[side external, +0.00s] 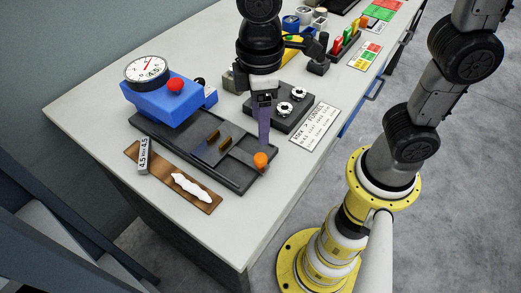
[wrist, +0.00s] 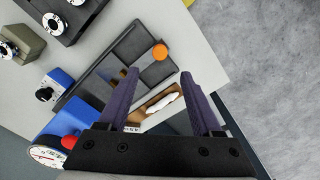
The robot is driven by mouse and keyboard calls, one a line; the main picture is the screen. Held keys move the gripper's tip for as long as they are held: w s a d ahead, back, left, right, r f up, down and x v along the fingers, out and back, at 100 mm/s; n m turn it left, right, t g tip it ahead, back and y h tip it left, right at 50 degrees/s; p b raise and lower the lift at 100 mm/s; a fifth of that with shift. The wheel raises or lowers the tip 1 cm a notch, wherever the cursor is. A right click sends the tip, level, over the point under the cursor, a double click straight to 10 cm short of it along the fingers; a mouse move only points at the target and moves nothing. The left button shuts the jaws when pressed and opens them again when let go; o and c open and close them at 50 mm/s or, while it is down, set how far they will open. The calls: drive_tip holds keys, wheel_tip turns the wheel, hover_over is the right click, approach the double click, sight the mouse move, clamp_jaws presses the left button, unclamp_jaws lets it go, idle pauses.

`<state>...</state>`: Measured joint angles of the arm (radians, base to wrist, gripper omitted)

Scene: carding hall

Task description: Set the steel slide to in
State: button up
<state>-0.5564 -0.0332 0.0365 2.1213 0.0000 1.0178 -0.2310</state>
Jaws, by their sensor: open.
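The steel slide appears to be the grey bar in the dark tray (side external: 229,178), with an orange knob (side external: 260,160) at its right end. The knob also shows in the wrist view (wrist: 159,51). I cannot make out any in or out marking. My gripper (side external: 264,144) is open and empty, with its purple fingers pointing down beside the knob in the side view. In the wrist view the open fingertips (wrist: 159,76) lie apart, with the knob beyond them and between their lines. I cannot tell whether a finger touches it.
A blue gauge unit (side external: 160,103) with a red button stands at the tray's far end. A brown board (side external: 134,153) bearing a white piece lies along the table's front edge. A black block with two white dials (side external: 276,118) and a printed card (side external: 316,127) sit behind.

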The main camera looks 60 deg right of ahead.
sight(260, 157)
wheel_tip(260, 157, down, 10)
drive_tip(key=shift+f, duration=0.1)
idle(0.4)
clamp_jaws()
idle(1.2)
